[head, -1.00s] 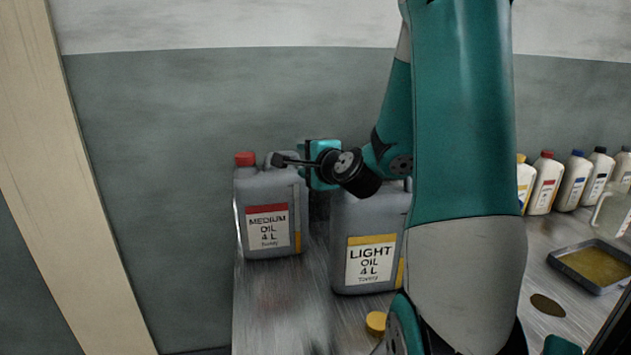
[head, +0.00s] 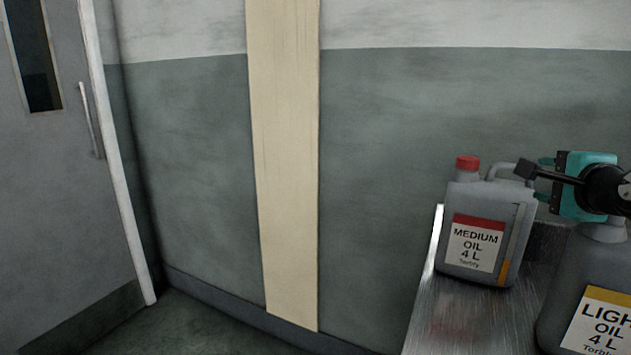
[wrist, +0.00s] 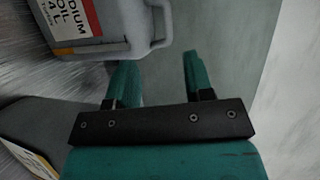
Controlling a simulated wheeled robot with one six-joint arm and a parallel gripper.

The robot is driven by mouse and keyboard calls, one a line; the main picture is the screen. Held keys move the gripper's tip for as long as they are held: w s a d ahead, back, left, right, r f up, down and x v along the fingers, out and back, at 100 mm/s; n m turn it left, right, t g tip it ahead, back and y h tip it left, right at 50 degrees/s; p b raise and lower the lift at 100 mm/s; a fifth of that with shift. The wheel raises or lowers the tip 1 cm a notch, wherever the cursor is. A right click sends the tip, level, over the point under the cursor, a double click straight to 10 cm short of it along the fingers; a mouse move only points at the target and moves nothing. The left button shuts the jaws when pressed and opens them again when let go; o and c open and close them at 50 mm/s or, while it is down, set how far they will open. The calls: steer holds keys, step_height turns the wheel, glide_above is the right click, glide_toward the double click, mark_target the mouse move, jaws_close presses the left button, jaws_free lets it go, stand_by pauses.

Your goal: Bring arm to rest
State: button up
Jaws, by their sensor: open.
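My gripper (head: 546,180) is at the right of the head view, above the bench and close to the handle of the medium oil canister. In the wrist view my gripper (wrist: 157,80) has its two teal fingers apart with nothing between them. The grey medium oil canister (head: 487,235) has a red cap and stands upright on the bench. Its handle and label also show in the wrist view (wrist: 110,30). The grey light oil canister (head: 570,275) is cut by the right edge of the head view, below my gripper.
The metal bench (head: 455,325) ends at its left edge, with free floor (head: 200,325) beyond it. A grey door (head: 50,190) stands at the far left. A beige strip (head: 285,170) runs up the wall.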

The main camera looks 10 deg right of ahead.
steer(key=s+a+f+n+g+y+p, duration=0.1)
steer(key=s+a+n+g+y+p, duration=0.3)
steer(key=a+n, duration=0.6)
steer(key=a+f+n+g+y, duration=0.1)
steer(key=a+n+g+y, duration=0.35)
steer(key=a, duration=0.95)
steer(key=s+a+n+g+p, duration=0.3)
steer(key=s+a+n+g, duration=0.3)
steer(key=s+n, duration=0.8)
steer(key=shift+s+a, duration=0.2)
steer(key=shift+a, duration=0.85)
steer(key=shift+c, duration=0.5)
